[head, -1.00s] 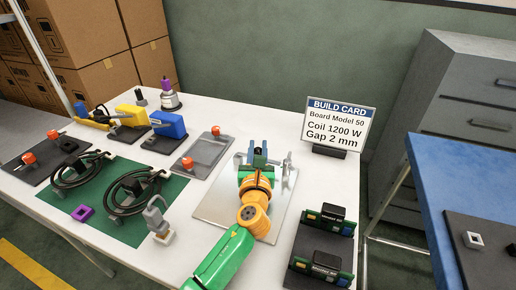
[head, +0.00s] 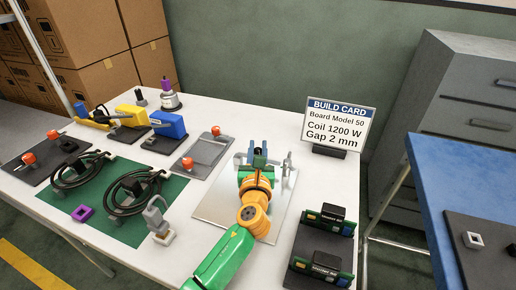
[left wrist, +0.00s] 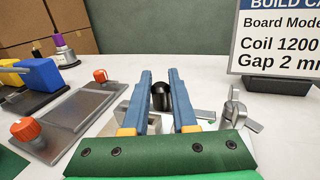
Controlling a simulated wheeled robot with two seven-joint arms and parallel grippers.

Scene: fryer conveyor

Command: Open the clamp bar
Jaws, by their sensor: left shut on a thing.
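My left gripper (head: 259,152), on a green and orange arm, reaches over a pale metal plate (head: 213,207) in the middle of the white table. In the left wrist view, its two blue fingers (left wrist: 160,78) are shut on a black knob (left wrist: 161,97), which I take to be the handle of the clamp bar. Silver clamp parts (left wrist: 236,112) stand just right of the fingers, and a short metal piece shows between and beside them. The gripper hides most of the bar, so its angle cannot be told. My right gripper is not in view.
A build card (head: 339,125) stands behind on the right. Dark boards (head: 320,250) in a rack lie to the right front. A grey tray with orange knobs (head: 203,153) is to the left. Coils (head: 134,192) lie on a green mat. A blue table (head: 455,165) is at far right.

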